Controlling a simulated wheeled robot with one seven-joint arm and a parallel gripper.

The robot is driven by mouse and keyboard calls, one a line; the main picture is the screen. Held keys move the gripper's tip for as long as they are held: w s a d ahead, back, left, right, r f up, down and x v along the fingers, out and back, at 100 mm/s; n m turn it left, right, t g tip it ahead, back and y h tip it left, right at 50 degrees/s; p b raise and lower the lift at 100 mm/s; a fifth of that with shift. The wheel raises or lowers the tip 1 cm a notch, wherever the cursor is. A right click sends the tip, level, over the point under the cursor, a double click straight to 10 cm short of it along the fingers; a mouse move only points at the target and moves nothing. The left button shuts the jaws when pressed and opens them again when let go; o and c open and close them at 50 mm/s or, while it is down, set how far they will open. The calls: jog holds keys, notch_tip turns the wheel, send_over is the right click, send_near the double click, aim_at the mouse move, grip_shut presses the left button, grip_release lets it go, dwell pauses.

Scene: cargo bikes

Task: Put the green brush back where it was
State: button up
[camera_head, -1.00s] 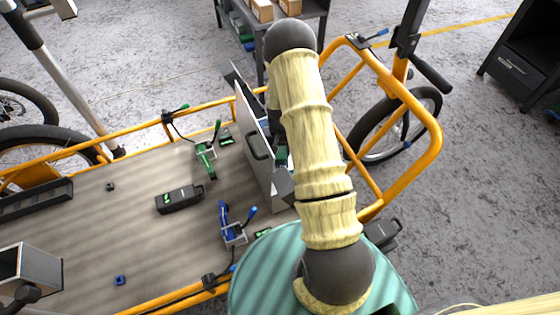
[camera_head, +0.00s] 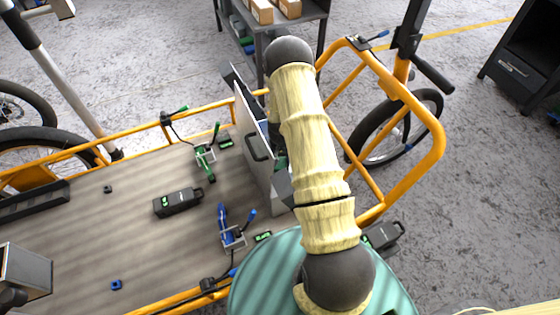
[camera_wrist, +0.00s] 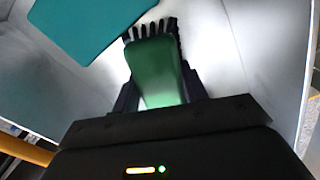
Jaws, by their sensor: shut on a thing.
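In the wrist view, the green brush (camera_wrist: 158,72) lies between the two dark fingers of my gripper (camera_wrist: 160,92), which is shut on it. Its dark bristles (camera_wrist: 150,30) point away from my gripper, toward the top of the picture. Around it are the pale inner walls of a box (camera_wrist: 250,50), with a flat teal item (camera_wrist: 85,25) at the upper left. In the head view, a grey box with a dark handle (camera_head: 256,165) stands at the right end of the cargo bed. My arm hides most of its inside, the brush and my gripper.
The cargo bed (camera_head: 90,235) carries a green clamp (camera_head: 204,158), a blue clamp (camera_head: 229,236) and a dark battery-like block (camera_head: 178,202). Orange frame rails (camera_head: 425,160) enclose the right side. A shelf with cartons (camera_head: 262,40) stands behind. The left bed is mostly clear.

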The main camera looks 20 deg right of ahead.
jog(key=shift+f, duration=0.1)
jog(key=o, duration=1)
jog(key=shift+o, duration=0.2)
notch_tip(320, 180, up, 12)
jog(key=p, duration=0.4)
